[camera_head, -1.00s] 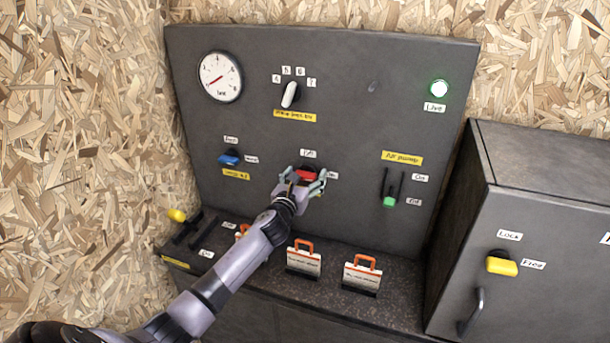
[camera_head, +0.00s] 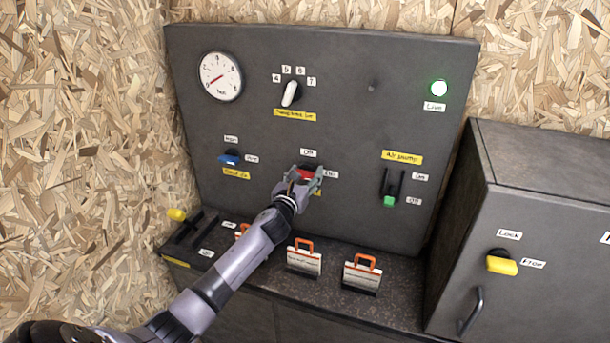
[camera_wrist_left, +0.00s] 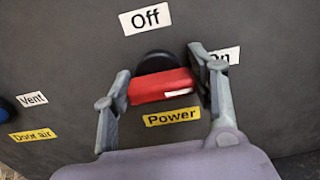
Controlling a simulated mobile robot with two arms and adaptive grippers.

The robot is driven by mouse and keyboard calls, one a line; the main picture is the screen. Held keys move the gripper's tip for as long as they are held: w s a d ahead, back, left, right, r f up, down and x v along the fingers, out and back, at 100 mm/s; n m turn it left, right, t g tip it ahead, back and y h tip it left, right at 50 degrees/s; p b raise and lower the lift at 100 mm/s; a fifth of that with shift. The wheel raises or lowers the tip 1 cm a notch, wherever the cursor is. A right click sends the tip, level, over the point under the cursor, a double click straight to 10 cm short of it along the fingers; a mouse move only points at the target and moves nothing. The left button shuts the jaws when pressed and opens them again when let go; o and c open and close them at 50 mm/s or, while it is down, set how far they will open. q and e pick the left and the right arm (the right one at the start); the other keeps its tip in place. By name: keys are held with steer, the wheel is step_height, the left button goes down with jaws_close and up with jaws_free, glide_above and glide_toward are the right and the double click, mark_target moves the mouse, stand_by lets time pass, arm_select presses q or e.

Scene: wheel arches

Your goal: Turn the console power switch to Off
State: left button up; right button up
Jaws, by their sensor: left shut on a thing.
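The console power switch is a red handle on a black round base. In the left wrist view the red handle (camera_wrist_left: 160,87) lies nearly horizontal, its white mark toward the "On" label (camera_wrist_left: 222,56) at right. The "Off" label (camera_wrist_left: 146,18) is above it, and a yellow "Power" label (camera_wrist_left: 171,117) is below. My left gripper (camera_wrist_left: 163,88) has its fingers on both ends of the handle and is shut on it. In the head view my left gripper (camera_head: 305,179) covers part of the red switch (camera_head: 305,174). My right gripper is not in view.
On the console are a blue switch (camera_head: 229,159) at left, a white pointer knob (camera_head: 290,94) above, a green-tipped slider (camera_head: 389,200) at right and a lit green lamp (camera_head: 439,88). Orange-handled tags (camera_head: 304,259) stand on the ledge below. A cabinet (camera_head: 540,230) stands at right.

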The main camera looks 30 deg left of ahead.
arm_select(q)
steer(key=shift+n, duration=0.3)
steer(key=shift+c, duration=0.5)
steer(key=n, duration=0.3)
steer(key=shift+a+n, duration=0.1)
steer(key=shift+n, duration=0.2)
steer(key=n, duration=0.4)
steer(key=shift+n, duration=0.4)
steer(key=n, duration=0.4)
steer(key=shift+s+a, duration=0.1)
steer(key=shift+a, duration=0.05)
steer(key=shift+f+n, duration=0.1)
steer(key=shift+n, duration=2.3)
steer(key=o, duration=1.2)
steer(key=shift+c, duration=0.2)
